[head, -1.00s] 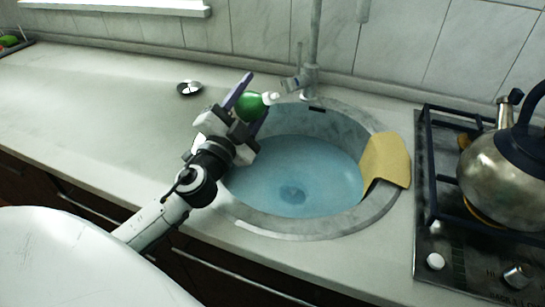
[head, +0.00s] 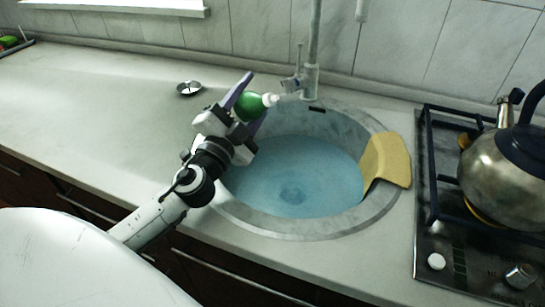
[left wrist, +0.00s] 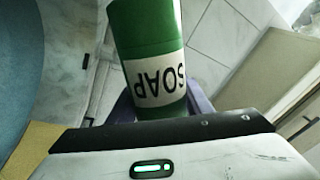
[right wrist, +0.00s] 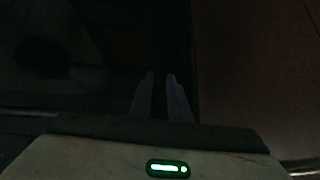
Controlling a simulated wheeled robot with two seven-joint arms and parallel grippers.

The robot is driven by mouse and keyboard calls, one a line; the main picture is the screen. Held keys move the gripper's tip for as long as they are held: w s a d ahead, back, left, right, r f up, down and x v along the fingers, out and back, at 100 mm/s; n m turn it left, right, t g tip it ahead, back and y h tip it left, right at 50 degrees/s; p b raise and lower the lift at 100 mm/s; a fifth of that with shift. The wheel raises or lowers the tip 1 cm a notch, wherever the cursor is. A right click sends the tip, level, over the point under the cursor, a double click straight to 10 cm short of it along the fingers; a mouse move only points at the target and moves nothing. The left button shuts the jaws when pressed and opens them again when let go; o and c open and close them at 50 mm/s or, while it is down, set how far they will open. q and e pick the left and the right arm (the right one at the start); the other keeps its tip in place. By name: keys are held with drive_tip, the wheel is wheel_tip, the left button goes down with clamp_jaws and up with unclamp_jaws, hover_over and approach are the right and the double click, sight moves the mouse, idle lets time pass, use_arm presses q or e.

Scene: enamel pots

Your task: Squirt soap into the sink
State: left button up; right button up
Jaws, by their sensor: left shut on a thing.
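The green soap bottle (head: 249,105) with a white nozzle is held by my left gripper (head: 241,106) at the sink's back left edge. The bottle is tipped on its side, its nozzle pointing right toward the basin. In the left wrist view the bottle (left wrist: 148,35) shows its white SOAP label upside down between the fingers. The round sink (head: 290,225) holds blue water. No soap stream shows. My right gripper (right wrist: 161,80) appears only in its dark wrist view. Its fingers are close together with nothing visible between them.
A faucet (head: 311,75) stands behind the sink. A yellow cloth or sponge (head: 387,160) lies over the sink's right rim. A stove with a metal kettle (head: 505,180) is at the right. A small metal drain piece (head: 189,88) lies on the counter (head: 90,110), which is mostly clear at left.

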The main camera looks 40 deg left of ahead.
use_arm(q)
drive_tip(key=shift+a+f+m+t+h+b, duration=0.15)
drive_tip(key=shift+a+m+h+b, duration=0.15)
drive_tip(key=shift+m, duration=0.6)
drive_tip(key=shift+a+r+m+t+h+b, duration=0.15)
drive_tip(key=shift+m+h, duration=0.25)
drive_tip(key=shift+m, duration=0.5)
idle(3.1)
drive_tip(key=shift+a+r+m+h, duration=0.3)
drive_tip(key=shift+r+m+h, duration=0.3)
drive_tip(key=shift+m, duration=0.6)
idle(1.9)
